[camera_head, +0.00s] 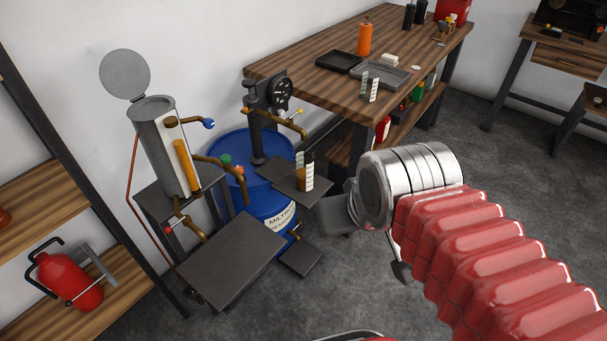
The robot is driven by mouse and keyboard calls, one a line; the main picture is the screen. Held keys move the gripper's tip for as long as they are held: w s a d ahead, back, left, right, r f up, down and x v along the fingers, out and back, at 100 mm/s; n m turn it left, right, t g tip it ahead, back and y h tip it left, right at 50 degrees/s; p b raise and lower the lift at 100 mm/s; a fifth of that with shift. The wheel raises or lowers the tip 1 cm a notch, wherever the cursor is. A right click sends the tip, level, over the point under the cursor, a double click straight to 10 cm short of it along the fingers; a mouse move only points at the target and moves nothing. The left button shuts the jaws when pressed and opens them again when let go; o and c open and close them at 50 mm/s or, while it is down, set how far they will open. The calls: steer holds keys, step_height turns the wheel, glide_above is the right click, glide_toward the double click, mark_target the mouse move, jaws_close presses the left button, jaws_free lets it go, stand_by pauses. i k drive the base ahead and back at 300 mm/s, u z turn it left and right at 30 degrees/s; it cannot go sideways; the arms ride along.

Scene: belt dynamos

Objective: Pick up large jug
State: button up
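Two small upright vessels with white graduated scales stand side by side on a dark plate in front of the blue barrel. One is an amber-tinted vessel (300,180), the other a darker vessel (309,172). Two more scaled clear vessels (369,88) stand at the near edge of the wooden table. I cannot tell which one is the large jug. My gripper (342,212) is to the right of and below the pair at the barrel, apart from them. The silver wrist and red bellows of my arm hide most of it, so its opening is unclear.
The blue barrel (242,172) carries a pump with brass taps. A grey cylinder dispenser (160,150) stands left of it, above a dark platform (232,262). The wooden table (320,90) holds trays and an orange bottle (365,38). Grey floor (500,150) is free at right.

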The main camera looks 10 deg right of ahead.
mark_target(304, 173)
steer(key=u, duration=0.6)
steer(key=i, duration=1)
steer(key=u, duration=0.05)
